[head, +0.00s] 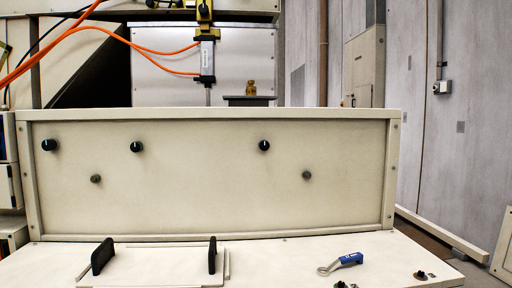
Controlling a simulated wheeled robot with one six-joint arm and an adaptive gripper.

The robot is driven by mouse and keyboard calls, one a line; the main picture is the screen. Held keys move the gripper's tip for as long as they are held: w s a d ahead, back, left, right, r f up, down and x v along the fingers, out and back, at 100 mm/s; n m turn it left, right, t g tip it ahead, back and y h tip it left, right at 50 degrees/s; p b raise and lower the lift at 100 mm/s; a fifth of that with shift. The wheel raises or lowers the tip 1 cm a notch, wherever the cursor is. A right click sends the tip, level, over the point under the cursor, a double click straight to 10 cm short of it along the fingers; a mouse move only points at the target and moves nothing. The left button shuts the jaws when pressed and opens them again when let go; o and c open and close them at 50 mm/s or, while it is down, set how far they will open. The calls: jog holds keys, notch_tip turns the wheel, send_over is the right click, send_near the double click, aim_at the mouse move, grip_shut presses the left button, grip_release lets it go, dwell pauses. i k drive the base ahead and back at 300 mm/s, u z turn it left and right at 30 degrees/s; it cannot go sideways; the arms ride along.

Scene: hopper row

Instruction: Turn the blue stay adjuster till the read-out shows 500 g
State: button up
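A small blue piece with a bare metal loop (343,262) lies on the cream ledge at the lower right in the head view. I cannot tell whether it is the stay adjuster. Three dark knobs with pale marks sit on the upright cream panel: a left knob (49,145), a middle knob (136,147) and a right knob (264,146). Their colour looks black to dark blue. No read-out with figures can be made out. My gripper is not in view.
Two grey round fittings (96,179) sit lower on the panel. Two black upright handles (102,256) stand on a plate on the ledge. Behind the panel, a brass weight (251,88) stands on a dark platform (249,101), beside a cylinder (207,60) with orange hoses (140,47).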

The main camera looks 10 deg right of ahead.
aim_at(263, 145)
jog(key=u, duration=1.65)
jog(key=i, duration=1)
jog(key=z, duration=2.15)
